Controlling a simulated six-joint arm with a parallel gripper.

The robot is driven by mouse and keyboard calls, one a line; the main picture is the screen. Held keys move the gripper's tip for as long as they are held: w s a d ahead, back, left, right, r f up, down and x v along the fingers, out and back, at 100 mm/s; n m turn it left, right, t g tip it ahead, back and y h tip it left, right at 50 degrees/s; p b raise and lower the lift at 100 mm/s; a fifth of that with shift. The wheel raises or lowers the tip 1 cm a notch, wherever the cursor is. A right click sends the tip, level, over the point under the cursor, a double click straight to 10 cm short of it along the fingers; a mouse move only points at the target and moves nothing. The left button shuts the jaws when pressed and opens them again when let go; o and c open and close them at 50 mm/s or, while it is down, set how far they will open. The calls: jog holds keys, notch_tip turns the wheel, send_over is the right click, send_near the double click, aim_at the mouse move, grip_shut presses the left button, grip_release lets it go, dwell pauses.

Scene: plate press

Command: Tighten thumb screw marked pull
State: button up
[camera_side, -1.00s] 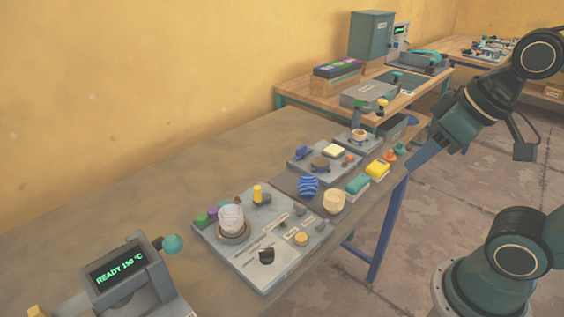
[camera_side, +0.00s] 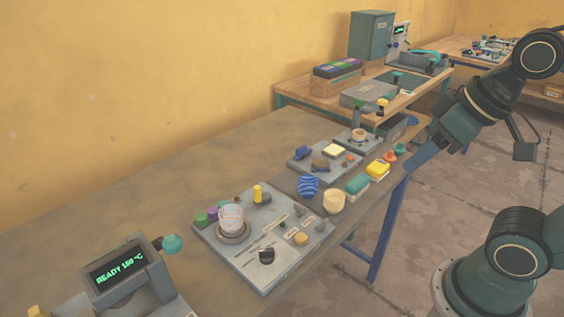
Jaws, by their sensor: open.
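A grey panel (camera_side: 283,265) lies on the near bench. It carries a black knob (camera_side: 266,256), a yellow knob (camera_side: 301,239), a grey knob (camera_side: 299,211), a yellow upright post (camera_side: 257,193) and small labels. The label text is too small to read, so I cannot tell which screw is marked pull. My gripper (camera_side: 422,160) is at the right, beyond the bench's right edge and well apart from the panel. It is open and holds nothing that I can see.
A display unit (camera_side: 118,267) stands front left. The bench's left part is clear.

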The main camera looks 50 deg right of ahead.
jog(key=shift+o, duration=0.5)
jog(key=shift+w+r+n, duration=0.1)
jog(key=shift+w+n, duration=0.2)
jog(key=shift+w, duration=0.2)
jog(key=n+g, duration=0.6)
jog(key=n, duration=1.1)
send_over(300, 209)
notch_tip(300, 209, down, 14)
jog(key=r, duration=0.1)
jog(key=shift+w+d+f, duration=0.25)
jog(key=shift+w+d, duration=0.05)
jog(key=shift+d, duration=0.15)
jog(key=shift+f, duration=6.85)
jog(key=shift+c, duration=0.5)
